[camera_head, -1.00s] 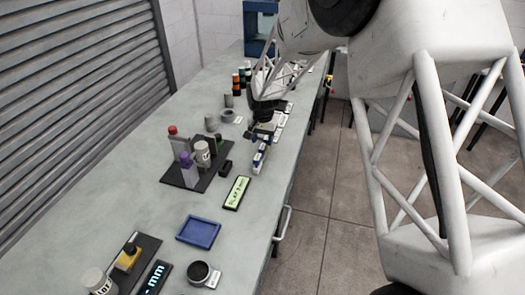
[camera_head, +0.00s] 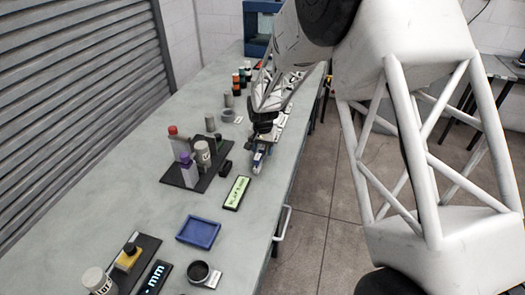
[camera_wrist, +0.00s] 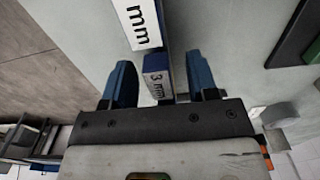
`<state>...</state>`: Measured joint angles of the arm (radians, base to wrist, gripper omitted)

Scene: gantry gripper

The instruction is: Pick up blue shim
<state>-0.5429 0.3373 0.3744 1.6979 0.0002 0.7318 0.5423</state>
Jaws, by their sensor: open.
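A blue shim with a white "3 mm" label (camera_wrist: 157,84) stands between the two blue fingers of my gripper (camera_wrist: 160,66) in the wrist view. The gripper is open, with a gap on each side of the shim. A larger white "mm" label on a blue piece (camera_wrist: 138,22) sits just beyond it. In the head view, my gripper (camera_head: 262,140) is over the near part of the row of shims, and a blue and white shim (camera_head: 258,160) shows under it. The gripper hides most of the row there.
A dark rack with bottles (camera_head: 190,178) stands left of the gripper. A small black block (camera_head: 225,167) and a green-lit display (camera_head: 237,192) are close by. A blue tray (camera_head: 198,232) lies nearer. The bench's right edge runs close to the gripper.

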